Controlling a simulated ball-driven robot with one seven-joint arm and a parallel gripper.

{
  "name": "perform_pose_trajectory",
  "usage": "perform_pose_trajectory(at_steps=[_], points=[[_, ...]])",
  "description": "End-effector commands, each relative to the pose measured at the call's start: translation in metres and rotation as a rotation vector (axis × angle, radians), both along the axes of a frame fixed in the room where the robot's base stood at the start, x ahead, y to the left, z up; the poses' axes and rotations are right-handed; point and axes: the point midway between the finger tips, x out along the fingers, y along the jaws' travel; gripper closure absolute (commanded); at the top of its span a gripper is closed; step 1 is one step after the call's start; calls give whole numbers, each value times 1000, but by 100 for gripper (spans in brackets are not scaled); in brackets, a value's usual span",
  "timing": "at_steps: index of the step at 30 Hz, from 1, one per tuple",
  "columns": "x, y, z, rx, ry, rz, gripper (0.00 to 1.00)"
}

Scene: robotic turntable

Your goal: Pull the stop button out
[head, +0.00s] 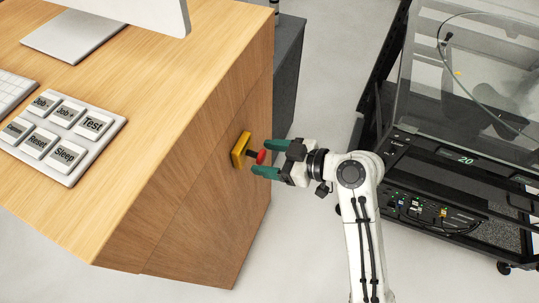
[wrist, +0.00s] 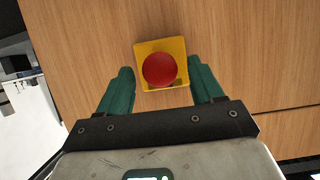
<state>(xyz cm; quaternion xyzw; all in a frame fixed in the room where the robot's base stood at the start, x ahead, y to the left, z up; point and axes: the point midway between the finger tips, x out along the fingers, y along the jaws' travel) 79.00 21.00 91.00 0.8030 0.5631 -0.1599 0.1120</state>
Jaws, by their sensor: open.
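The stop button is a red knob (head: 261,156) on a yellow square base (head: 239,150), mounted on the wooden side panel of the desk. A dark stem shows between knob and base in the head view. My gripper (head: 266,159) is open, its two green fingers pointing at the panel, one on each side of the red knob. In the wrist view the red knob (wrist: 159,69) sits between the fingertips, in front of the yellow base (wrist: 178,45). I see a gap between the knob and each finger there.
The wooden desk (head: 200,75) carries a button panel (head: 80,150) with several labelled keys, a keyboard (head: 10,88) and a monitor stand (head: 75,35). A black equipment rack (head: 440,200) with a clear cover stands right of my arm. Grey floor (head: 325,70) is free between them.

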Motion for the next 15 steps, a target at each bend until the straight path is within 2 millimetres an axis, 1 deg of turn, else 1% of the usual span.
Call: perform_pose_trajectory(at_steps=[5,12,15], points=[[-6,-18,6,1,-1,-3,34],[-20,-59,24,0,0,-6,34],[-26,-73,30,0,-1,-5,34]])
